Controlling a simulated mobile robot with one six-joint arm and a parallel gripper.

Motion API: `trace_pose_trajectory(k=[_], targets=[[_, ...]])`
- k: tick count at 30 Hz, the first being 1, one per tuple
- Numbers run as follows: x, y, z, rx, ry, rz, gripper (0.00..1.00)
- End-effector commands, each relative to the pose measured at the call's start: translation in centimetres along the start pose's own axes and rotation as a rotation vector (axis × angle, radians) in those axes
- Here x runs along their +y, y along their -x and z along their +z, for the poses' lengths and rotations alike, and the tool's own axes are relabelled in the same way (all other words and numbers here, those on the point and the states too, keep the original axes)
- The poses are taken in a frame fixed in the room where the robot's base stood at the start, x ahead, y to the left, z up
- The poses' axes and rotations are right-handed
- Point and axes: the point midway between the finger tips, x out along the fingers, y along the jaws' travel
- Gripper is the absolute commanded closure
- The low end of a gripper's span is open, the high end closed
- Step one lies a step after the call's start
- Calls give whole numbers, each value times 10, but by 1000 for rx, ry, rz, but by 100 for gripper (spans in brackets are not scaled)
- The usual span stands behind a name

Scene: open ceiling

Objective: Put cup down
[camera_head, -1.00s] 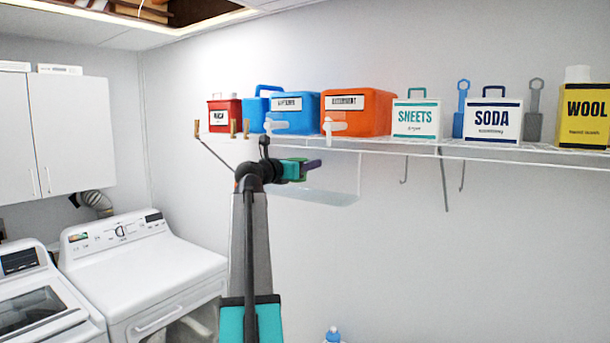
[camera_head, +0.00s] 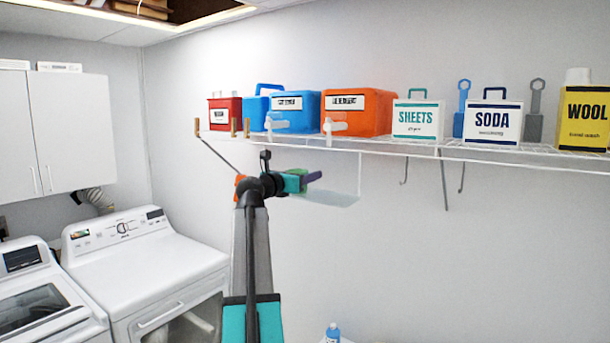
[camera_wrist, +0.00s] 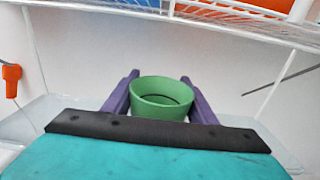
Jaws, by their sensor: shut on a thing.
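The green cup (camera_wrist: 161,98) is upright between the two purple fingers of my gripper (camera_wrist: 160,102) in the wrist view, and the fingers are shut on it. Its round open rim faces up toward the camera, and its inside looks empty. In the head view my gripper (camera_head: 313,178) is below the wire shelf, pointing right. The cup is hard to separate from the gripper's green and teal parts there.
The wire shelf (camera_head: 400,149) above holds several containers, including an orange dispenser (camera_head: 358,119) and a SODA box (camera_head: 493,132). An orange object (camera_wrist: 11,74) hangs at left. White washing machines (camera_head: 145,262) stand lower left.

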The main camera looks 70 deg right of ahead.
Motion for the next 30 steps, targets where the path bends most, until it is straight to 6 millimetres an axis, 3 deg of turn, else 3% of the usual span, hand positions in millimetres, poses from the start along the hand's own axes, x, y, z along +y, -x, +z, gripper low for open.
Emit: trace_pose_trajectory(k=[1,4,17,23,30], targets=[[0,0,0,0,0,0,45],[0,0,0,0,0,0,29],[0,-1,4,0,0,-1,29],[-1,16,0,-1,-1,-1,29],[-2,51,-1,-2,-1,1,29]])
